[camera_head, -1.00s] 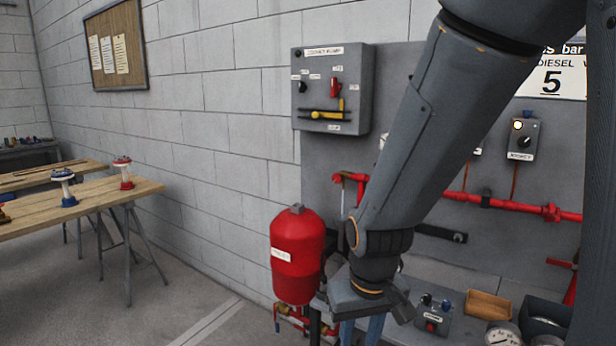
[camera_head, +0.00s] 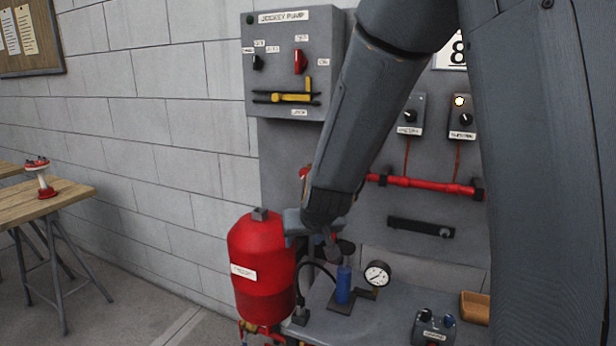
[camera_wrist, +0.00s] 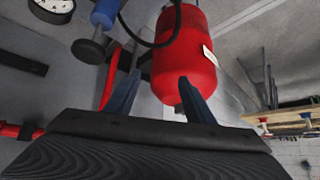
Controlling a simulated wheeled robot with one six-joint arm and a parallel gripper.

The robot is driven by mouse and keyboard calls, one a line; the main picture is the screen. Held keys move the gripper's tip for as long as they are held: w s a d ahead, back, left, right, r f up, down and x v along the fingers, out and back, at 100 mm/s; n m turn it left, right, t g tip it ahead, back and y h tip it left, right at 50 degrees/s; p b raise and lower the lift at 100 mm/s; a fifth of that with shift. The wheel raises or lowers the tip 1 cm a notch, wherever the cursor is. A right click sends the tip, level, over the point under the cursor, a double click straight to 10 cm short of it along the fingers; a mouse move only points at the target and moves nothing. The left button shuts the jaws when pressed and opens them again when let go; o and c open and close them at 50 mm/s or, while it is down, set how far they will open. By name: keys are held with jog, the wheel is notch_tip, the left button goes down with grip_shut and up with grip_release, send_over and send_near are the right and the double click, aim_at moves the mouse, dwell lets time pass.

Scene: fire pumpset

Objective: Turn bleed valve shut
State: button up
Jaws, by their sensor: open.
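I cannot pick out the bleed valve for certain. A red vessel (camera_head: 262,270) with a white label stands left of the bench, and it fills the upper middle of the wrist view (camera_wrist: 180,60). A blue cylinder (camera_head: 343,286) stands on the bench right of it; the wrist view shows it (camera_wrist: 104,14) with a grey knob-like end (camera_wrist: 90,50). My gripper (camera_wrist: 160,85) is open and empty, its two dark fingers apart in front of the vessel. In the head view my wrist hides part of the pipework above the bench.
A round gauge (camera_head: 376,273) stands beside the blue cylinder. A black hose (camera_head: 318,268) curves by the vessel. A red pipe (camera_head: 425,184) runs along the back panel below two switch boxes. A jockey pump box (camera_head: 292,62) hangs above. A wooden table (camera_head: 40,200) stands left.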

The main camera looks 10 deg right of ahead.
jog(key=w+a+r+t+h, duration=0.1)
jog(key=w+r+t, duration=0.1)
jog(key=w, duration=0.4)
jog(key=w+a+r+t+h, duration=0.1)
jog(key=w+t, duration=0.1)
jog(key=w, duration=0.5)
jog(key=m+t+h+b, duration=0.2)
jog(key=m+h, duration=0.3)
jog(key=h, duration=0.5)
send_near(304, 175)
jog(key=x, duration=0.3)
jog(key=p+x, duration=0.1)
jog(key=x, duration=0.7)
jog(key=shift+p, duration=0.3)
jog(key=shift+c, duration=0.3)
jog(key=shift+a, duration=0.1)
jog(key=c, duration=1)
